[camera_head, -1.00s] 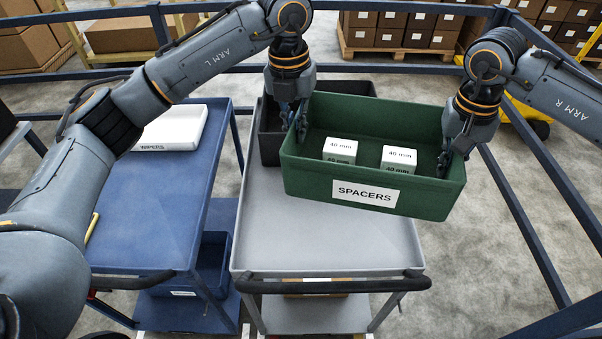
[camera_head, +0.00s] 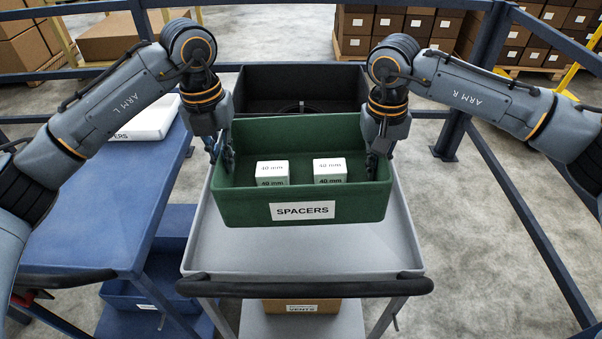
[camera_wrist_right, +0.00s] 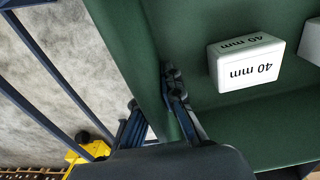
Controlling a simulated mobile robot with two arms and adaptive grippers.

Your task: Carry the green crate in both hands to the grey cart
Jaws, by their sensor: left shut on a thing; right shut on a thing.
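The green crate (camera_head: 240,207), labelled SPACERS, is over the top of the grey cart (camera_head: 300,256). It looks level, and I cannot tell whether its base touches the cart. Two white 40 mm blocks (camera_head: 272,173) lie inside it. My left gripper (camera_head: 226,165) is shut on the crate's left wall. My right gripper (camera_head: 376,165) is shut on its right wall. In the right wrist view the right gripper's fingers (camera_wrist_right: 178,100) straddle the crate wall (camera_wrist_right: 150,60), with a 40 mm block (camera_wrist_right: 245,62) inside.
A black bin (camera_head: 300,85) stands on the cart behind the crate. A blue trolley (camera_head: 95,220) with a white wipers box (camera_head: 150,118) is at the left. Blue rails (camera_head: 530,220) run along the right. The cart's front top is bare behind its black handle (camera_head: 300,288).

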